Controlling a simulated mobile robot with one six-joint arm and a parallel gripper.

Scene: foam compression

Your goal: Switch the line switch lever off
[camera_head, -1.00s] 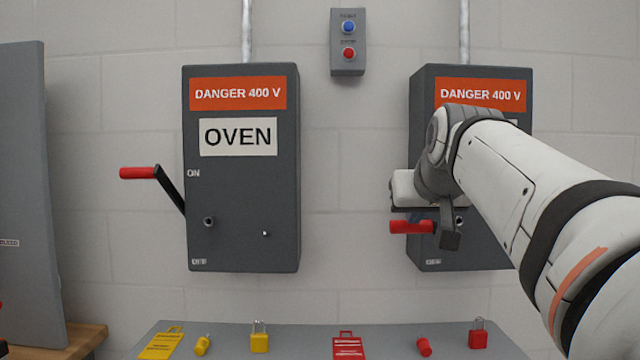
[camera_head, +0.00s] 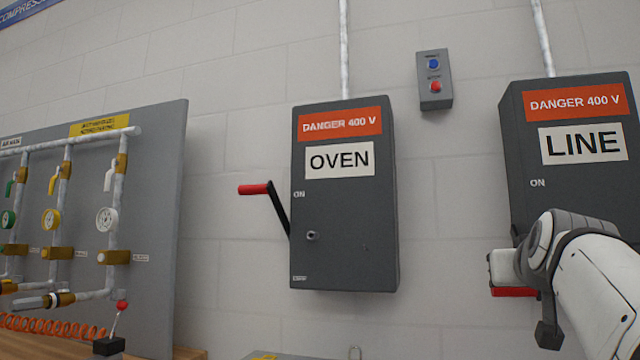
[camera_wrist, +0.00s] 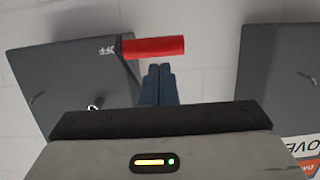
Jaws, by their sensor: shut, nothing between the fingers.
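The grey LINE switch box (camera_head: 570,150) hangs on the wall at right in the head view; my arm covers its lower part. Its red lever handle (camera_head: 513,292) sticks out to the left, low beside the box, below the ON label. In the wrist view, which is upside down, the red handle (camera_wrist: 153,47) lies level with a small label that looks like OFF. My gripper (camera_wrist: 160,68) is shut and empty, its blue fingertips just above the handle in real height. I cannot tell whether they touch it. In the head view, the fingers are hidden.
The OVEN switch box (camera_head: 345,235) is to the left, its red-handled lever (camera_head: 255,189) raised near ON. A small two-button box (camera_head: 434,80) is between them, higher up. A gauge and pipe panel (camera_head: 150,200) stands at far left. Bare wall separates the boxes.

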